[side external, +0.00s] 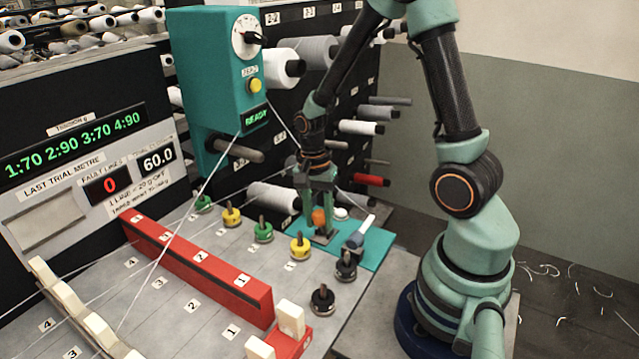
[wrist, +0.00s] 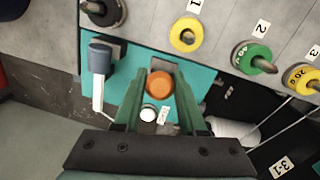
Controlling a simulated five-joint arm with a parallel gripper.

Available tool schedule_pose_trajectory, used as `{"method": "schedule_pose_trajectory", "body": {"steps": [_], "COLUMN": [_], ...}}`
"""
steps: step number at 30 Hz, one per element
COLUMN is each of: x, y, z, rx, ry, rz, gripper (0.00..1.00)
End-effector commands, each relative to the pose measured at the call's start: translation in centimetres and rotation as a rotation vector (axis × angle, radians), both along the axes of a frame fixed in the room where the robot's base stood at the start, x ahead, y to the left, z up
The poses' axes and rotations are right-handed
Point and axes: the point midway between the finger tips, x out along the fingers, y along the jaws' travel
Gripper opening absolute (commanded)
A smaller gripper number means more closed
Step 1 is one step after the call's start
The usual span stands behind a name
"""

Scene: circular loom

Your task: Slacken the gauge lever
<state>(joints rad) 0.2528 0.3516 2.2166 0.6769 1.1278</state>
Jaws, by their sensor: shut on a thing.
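My gripper (wrist: 159,82) points down over the teal plate and is shut on an orange rounded knob (wrist: 158,86). In the side view, the orange knob (side external: 319,217) shows at my gripper (side external: 322,225), low over the plate. What lies under the knob is hidden. On the same plate (side external: 375,245), a blue-grey block (side external: 355,241) with a white bar (side external: 367,223) stands apart from my fingers; in the wrist view the block (wrist: 101,56) is left of them. A white round button (wrist: 148,114) sits close by. I cannot tell which part is the gauge lever.
Yellow, green and black ringed pegs (side external: 299,246) stand along the grey table left of the plate. A red numbered rail (side external: 200,265) crosses the table. A teal box (side external: 215,75) reads READY, with threads running down from it. Spools (side external: 272,197) stick out behind my gripper.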

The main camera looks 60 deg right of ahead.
Motion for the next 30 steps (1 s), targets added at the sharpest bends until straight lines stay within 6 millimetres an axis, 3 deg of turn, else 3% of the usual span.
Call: {"method": "schedule_pose_trajectory", "body": {"steps": [7,8,9,10,22,26,30], "x": [0.0,0.0,0.0,0.0,0.1,0.3,0.6], "y": [-0.3,-0.4,-0.3,-0.3,-0.3,-0.3,-0.4], "z": [0.1,0.1,0.1,0.1,0.5,2.1,4.9], "rx": [0.001,0.001,0.001,0.001,0.001,0.0,-0.001], "ry": [0.004,0.004,0.004,0.004,0.002,-0.002,-0.004], "rz": [-0.007,-0.007,-0.007,-0.007,-0.004,-0.004,-0.004], "gripper": [0.0,0.47,0.62,0.69,0.69,0.69,0.69]}}
